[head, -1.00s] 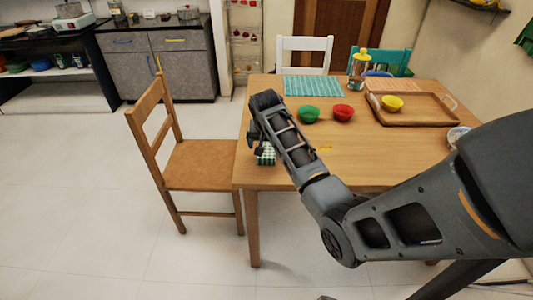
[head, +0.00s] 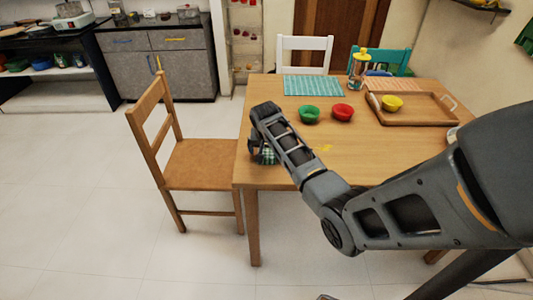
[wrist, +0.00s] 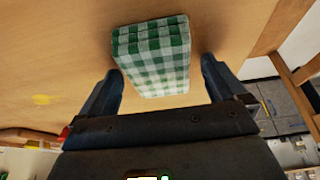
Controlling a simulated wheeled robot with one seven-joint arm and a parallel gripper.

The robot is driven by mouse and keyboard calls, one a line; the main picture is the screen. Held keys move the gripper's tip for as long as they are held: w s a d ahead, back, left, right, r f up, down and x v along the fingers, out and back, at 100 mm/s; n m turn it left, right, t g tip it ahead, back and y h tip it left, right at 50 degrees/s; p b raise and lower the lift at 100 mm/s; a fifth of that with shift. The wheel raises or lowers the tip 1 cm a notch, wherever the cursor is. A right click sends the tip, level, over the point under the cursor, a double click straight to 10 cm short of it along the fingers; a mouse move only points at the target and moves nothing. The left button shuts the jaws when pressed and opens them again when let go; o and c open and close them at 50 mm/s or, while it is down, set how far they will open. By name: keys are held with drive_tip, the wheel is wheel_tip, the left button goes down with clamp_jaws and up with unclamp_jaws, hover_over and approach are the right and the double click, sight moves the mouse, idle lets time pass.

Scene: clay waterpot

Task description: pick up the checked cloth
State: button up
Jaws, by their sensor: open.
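The checked cloth (wrist: 153,52) is a folded green and white block lying on the wooden table. In the wrist view it lies between and just beyond the two fingers of my open gripper (wrist: 163,82). A gap shows at the right finger, and the left finger is close to the cloth's side. In the head view the cloth (head: 267,156) is at the table's left edge, mostly hidden behind my gripper and forearm. My fingers are largely hidden there.
The wooden table (head: 390,150) holds a green bowl (head: 309,114), a red bowl (head: 343,112), a tray (head: 425,109) with a yellow bowl (head: 392,103), a teal mat (head: 314,86) and a bottle (head: 358,70). A wooden chair (head: 200,163) stands at the left edge.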

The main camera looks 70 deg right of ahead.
drive_tip(key=shift+f, duration=0.1)
drive_tip(key=shift+c, duration=0.3)
drive_tip(key=c, duration=1)
drive_tip(key=shift+r, duration=0.2)
drive_tip(key=shift+r, duration=0.25)
drive_tip(key=r, duration=0.4)
drive_tip(key=shift+s+d+b, duration=0.2)
drive_tip(key=shift+s+b, duration=0.15)
drive_tip(key=s+d+r+b, duration=0.1)
drive_tip(key=s+d+r, duration=0.3)
drive_tip(key=s, duration=0.6)
wheel_tip(320, 180, up, 3)
drive_tip(key=shift+f, duration=0.2)
drive_tip(key=shift+s, duration=0.1)
